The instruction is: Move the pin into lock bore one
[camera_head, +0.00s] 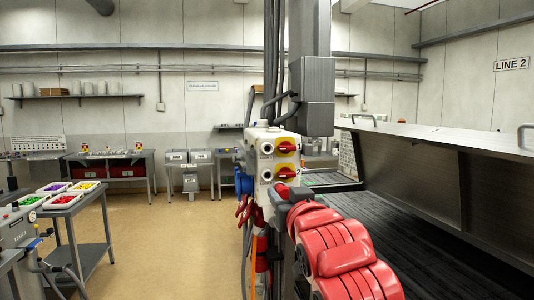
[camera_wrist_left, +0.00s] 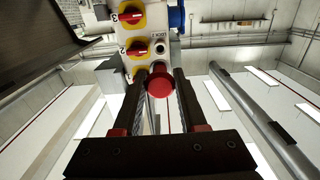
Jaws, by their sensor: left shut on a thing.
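The white lock box (camera_head: 256,160) hangs at the centre of the head view. Two red-on-yellow rotary switches marked 1 (camera_head: 286,147) and 2 (camera_head: 286,173) show there. Lock bore one (camera_head: 266,148) is beside switch 1, with another bore (camera_head: 266,175) below it; both look empty. My left gripper (camera_head: 287,191) is in front of the box's lower part, partly hidden by its red-padded arm. In the left wrist view, its dark fingers are shut on the pin, whose round red head (camera_wrist_left: 160,84) shows between them.
A conveyor (camera_head: 400,210) with a raised metal hood (camera_head: 440,170) fills the right side. Dark hoses (camera_head: 272,60) and a column (camera_head: 312,80) rise above the box. A table with trays of coloured parts (camera_head: 65,195) stands left; the floor between is clear.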

